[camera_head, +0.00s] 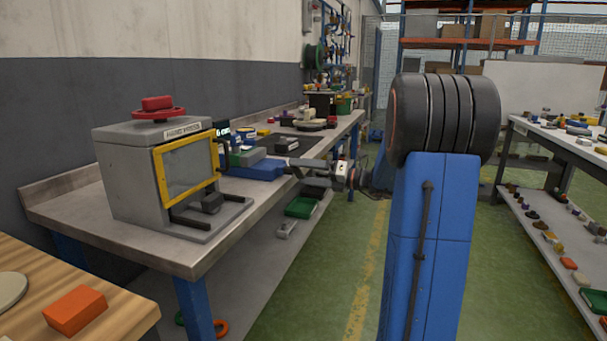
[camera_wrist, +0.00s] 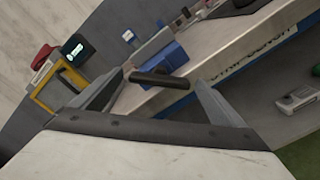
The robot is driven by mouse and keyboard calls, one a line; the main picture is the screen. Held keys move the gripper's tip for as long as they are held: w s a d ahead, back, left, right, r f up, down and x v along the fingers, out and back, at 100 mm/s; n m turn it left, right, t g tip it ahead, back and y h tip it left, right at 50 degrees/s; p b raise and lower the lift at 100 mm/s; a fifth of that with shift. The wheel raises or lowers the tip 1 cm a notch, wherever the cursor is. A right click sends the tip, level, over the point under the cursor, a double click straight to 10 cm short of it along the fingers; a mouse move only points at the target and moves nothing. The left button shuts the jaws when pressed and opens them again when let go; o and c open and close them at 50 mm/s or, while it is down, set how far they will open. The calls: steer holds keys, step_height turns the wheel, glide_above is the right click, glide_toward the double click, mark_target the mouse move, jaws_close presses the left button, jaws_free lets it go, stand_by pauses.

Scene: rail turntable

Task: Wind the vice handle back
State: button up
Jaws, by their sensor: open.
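The blue vice (camera_head: 258,170) sits at the front edge of the grey workbench, just right of a grey box; it also shows in the wrist view (camera_wrist: 167,62). Its handle, a dark bar (camera_wrist: 158,78), crosses in front of the vice in the wrist view. My gripper (camera_wrist: 157,88) is open, with one finger near each end of the bar; I cannot tell whether either finger touches it. In the head view my gripper (camera_head: 300,168) reaches in from the right to the vice's front; the handle is hard to make out there.
The grey box (camera_head: 130,180) with a yellow-framed window and red knob (camera_head: 160,112) stands left of the vice. A green tray (camera_head: 301,207) lies on the shelf below. A wooden table with an orange block (camera_head: 75,309) is at front left. Green floor is clear beside the bench.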

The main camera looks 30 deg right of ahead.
steer(key=shift+w+a, duration=0.1)
steer(key=shift+w, duration=0.05)
steer(key=shift+c, duration=0.4)
steer(key=c, duration=1)
steer(key=shift+o, duration=0.2)
